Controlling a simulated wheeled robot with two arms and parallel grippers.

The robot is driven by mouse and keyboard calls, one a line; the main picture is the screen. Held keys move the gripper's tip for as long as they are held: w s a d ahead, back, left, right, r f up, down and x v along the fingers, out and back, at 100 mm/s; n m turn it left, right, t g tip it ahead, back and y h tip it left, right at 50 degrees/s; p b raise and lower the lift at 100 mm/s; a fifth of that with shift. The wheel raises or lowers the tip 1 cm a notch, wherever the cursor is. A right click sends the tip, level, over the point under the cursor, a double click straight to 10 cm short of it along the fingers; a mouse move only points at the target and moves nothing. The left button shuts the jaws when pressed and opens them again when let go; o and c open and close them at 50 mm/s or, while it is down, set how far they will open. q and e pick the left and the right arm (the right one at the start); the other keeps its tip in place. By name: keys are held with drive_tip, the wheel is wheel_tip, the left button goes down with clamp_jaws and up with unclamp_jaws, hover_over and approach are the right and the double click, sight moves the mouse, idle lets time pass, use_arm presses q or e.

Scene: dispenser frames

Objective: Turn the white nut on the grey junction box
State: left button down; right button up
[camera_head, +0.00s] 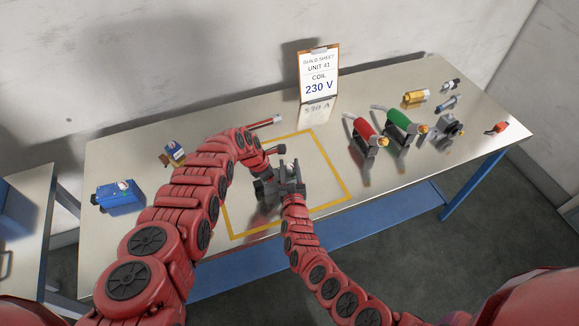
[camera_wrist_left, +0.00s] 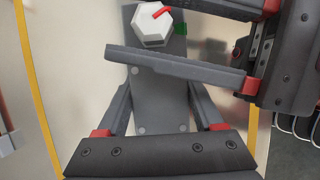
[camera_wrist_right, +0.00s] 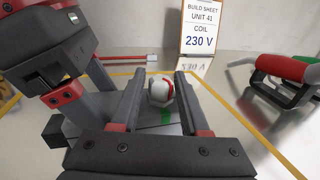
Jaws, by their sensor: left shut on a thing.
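The grey junction box (camera_wrist_left: 160,115) is between the fingers of my left gripper (camera_wrist_left: 157,88), which is shut on it. The white hex nut (camera_wrist_left: 152,26) sits on the box and carries a red mark; a green mark is on the box beside it. The nut also shows in the right wrist view (camera_wrist_right: 160,92), between the fingers of my right gripper (camera_wrist_right: 160,82). These fingers look open, one on each side of the nut; contact cannot be told. In the head view, my left gripper (camera_head: 268,191) and right gripper (camera_head: 287,174) largely hide the box.
A yellow outline (camera_head: 335,180) surrounds the work spot. A build sheet (camera_head: 318,75) reading coil 230 V stands behind. Red (camera_head: 367,133) and green (camera_head: 402,122) handled tools and several fittings are at right. A blue box (camera_head: 120,198) stands at left.

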drive_tip(key=shift+o, duration=0.9)
drive_tip(key=shift+r+n+y, duration=0.15)
drive_tip(key=shift+n+y, duration=0.25)
drive_tip(key=shift+y, duration=0.3)
